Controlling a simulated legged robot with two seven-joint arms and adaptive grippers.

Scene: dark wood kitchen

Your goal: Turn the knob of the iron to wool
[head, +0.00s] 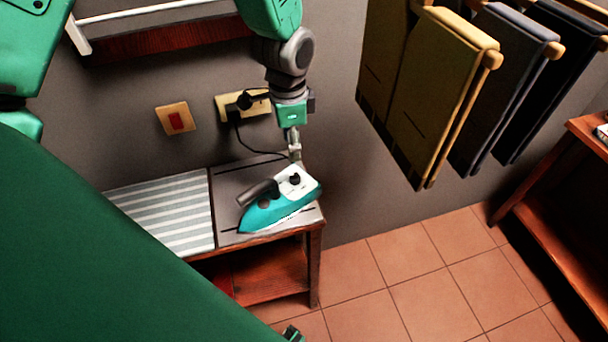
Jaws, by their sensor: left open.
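The teal and white iron (262,215) lies on the grey metal plate at the right end of a small wooden table. A black knob (295,180) stands up from its white top near the back. The dark handle is at its left, with another small round dark part beside it. The knob's setting marks are too small to read. My left gripper (296,155) is open and points down just above and behind the black knob. Its fingertips look close to the knob; I cannot tell whether they touch. My right gripper is not in view.
A striped cloth pad (165,215) covers the table's left part. A wall socket (228,107) holds a black plug with a hanging cord. A red switch (175,118) is left of it. The tiled floor (430,270) is clear.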

